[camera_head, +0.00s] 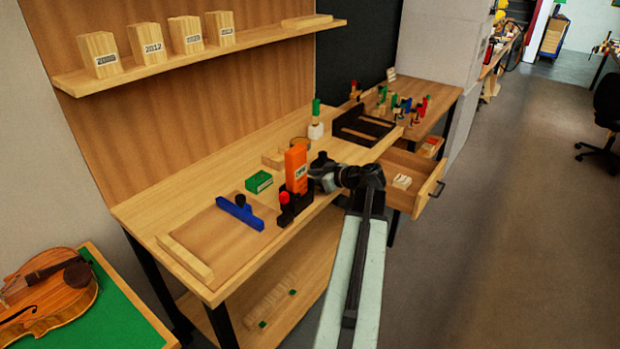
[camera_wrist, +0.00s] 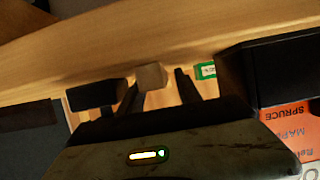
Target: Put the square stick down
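My gripper (camera_wrist: 157,84) is low over the bench, and in the head view (camera_head: 318,172) it is partly hidden behind the orange box. In the wrist view a square wooden stick (camera_wrist: 152,75) shows its end face between the two dark fingertips. The left fingertip is close to it, and a narrow gap shows at the right one. In the head view a pale wooden piece (camera_head: 272,159), likely this stick, lies on the bench behind the orange box. Its contact with the bench is hard to make out.
The orange box (camera_head: 296,166) stands in a black holder beside my gripper. A green box (camera_head: 258,182), a blue tool (camera_head: 240,212) and a red-topped tool (camera_head: 285,203) are nearby. A black tray (camera_head: 362,127) lies to the right. A drawer (camera_head: 408,180) stands open at the bench front.

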